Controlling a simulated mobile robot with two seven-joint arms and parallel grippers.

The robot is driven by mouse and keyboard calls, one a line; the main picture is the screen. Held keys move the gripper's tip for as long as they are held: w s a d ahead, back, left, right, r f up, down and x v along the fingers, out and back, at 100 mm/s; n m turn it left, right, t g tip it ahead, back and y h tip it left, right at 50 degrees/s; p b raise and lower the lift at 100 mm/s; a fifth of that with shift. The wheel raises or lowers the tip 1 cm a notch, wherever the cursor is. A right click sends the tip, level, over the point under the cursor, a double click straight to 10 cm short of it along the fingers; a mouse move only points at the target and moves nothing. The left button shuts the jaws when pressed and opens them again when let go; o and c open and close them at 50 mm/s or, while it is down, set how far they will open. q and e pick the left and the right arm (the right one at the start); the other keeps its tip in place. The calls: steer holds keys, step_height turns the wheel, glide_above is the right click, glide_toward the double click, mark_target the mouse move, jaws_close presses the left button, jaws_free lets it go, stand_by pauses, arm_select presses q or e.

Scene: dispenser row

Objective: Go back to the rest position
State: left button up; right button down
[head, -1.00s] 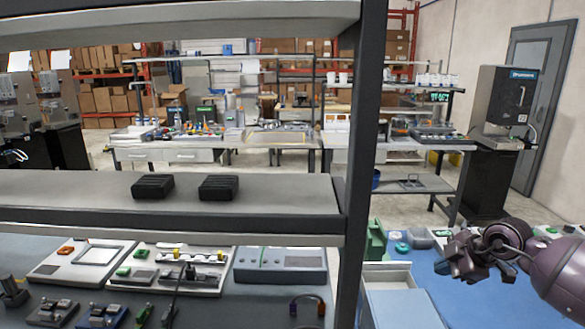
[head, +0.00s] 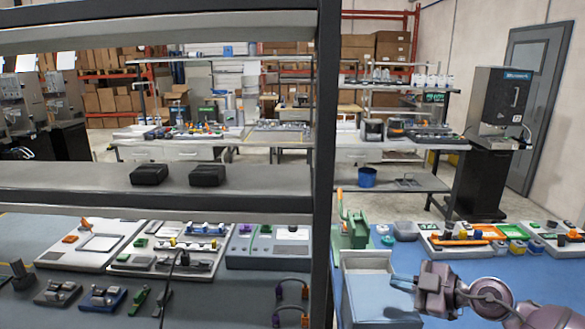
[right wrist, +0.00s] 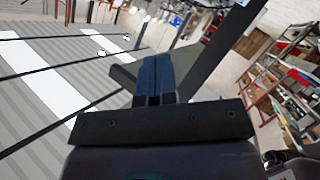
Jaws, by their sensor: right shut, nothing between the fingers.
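My right gripper (head: 402,283) reaches in from the lower right of the head view, above the blue worktop (head: 350,312) and close to a pale grey open box (head: 366,262). In the right wrist view its two dark blue fingers (right wrist: 155,78) are together with nothing between them. My left gripper is not in the head view.
A dark shelf post (head: 325,150) stands left of my right arm, with a grey shelf (head: 100,195) holding two black boxes. A green press (head: 350,232) and trays of coloured parts (head: 465,238) stand behind the gripper. A dispenser (head: 497,110) stands farther back.

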steer(key=s+r+m+t+h, duration=0.2)
steer(key=s+r+m+t, duration=0.15)
steer(key=m+t, duration=0.45)
steer(key=s+d+f+m+g+h, duration=0.2)
steer(key=s+d+f+m+h, duration=0.7)
steer(key=h, duration=0.4)
steer(key=s+a+f+g+y, duration=0.1)
steer(key=s+f+g, duration=0.25)
steer(key=s, duration=0.35)
steer(key=s+a+f+g+y, duration=0.1)
steer(key=s+a+f+g, duration=0.2)
steer(key=s, duration=0.4)
steer(key=s+f+g, duration=0.3)
steer(key=s+g, duration=0.2)
steer(key=s, duration=0.1)
steer(key=w+f+t+y+b, duration=0.1)
steer(key=w+f+t, duration=0.5)
steer(key=f, duration=0.5)
steer(key=shift+w+d+f+t, duration=0.15)
steer(key=shift+w+f+t, duration=0.1)
steer(key=shift+t, duration=0.7)
